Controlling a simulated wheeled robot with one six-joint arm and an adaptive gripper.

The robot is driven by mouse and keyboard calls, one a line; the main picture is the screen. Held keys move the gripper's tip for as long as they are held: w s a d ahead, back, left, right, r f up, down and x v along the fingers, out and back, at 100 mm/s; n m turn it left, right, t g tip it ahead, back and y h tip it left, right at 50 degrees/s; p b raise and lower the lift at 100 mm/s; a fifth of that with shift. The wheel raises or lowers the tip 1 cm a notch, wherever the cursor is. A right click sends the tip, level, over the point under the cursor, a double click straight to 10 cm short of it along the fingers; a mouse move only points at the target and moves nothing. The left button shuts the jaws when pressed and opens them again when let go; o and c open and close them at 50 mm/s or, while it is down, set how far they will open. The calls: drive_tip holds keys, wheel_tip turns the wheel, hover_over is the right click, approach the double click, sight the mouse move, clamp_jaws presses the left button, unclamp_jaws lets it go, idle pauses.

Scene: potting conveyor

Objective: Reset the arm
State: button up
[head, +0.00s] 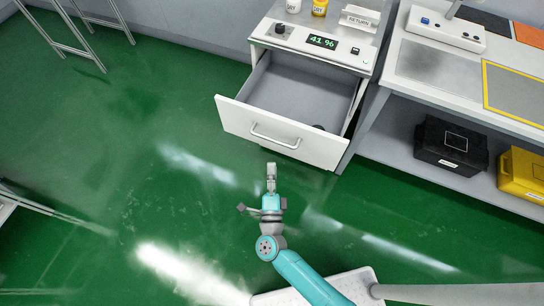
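My arm is teal and grey and comes in from the bottom of the head view. My gripper (271,176) points away from me, over the green floor just in front of the open drawer's front panel. Its fingers show as one narrow grey shape, so their spacing cannot be told. No held object is visible at it.
The white drawer (233,119) stands pulled out of the cabinet; a small dark object (318,127) lies inside near its front. The cabinet display (322,41) reads 41 %. A bench at right has a black case (452,145) and a yellow case (523,174) beneath.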

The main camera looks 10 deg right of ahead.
drive_tip(key=shift+s+a+f, duration=0.1)
drive_tip(key=shift+s+a, duration=0.05)
drive_tip(key=shift+s, duration=0.55)
drive_tip(key=s+d+r+n+g+y, duration=0.1)
drive_tip(key=s+d+r+n, duration=0.2)
drive_tip(key=s, duration=0.7)
drive_tip(key=s+d+r+n+g+y, duration=0.2)
drive_tip(key=s+d+r+n, duration=0.2)
drive_tip(key=s+r+n, duration=0.4)
drive_tip(key=s+d+r+n+g+y, duration=0.1)
drive_tip(key=s+d+r+n, duration=0.2)
drive_tip(key=s, duration=1)
wheel_tip(320, 180, up, 2)
drive_tip(key=n, duration=0.5)
drive_tip(key=shift+s+d+r+n+g, duration=0.2)
drive_tip(key=shift+s+d+n+g, duration=0.1)
drive_tip(key=shift+n, duration=0.1)
drive_tip(key=shift+w, duration=0.15)
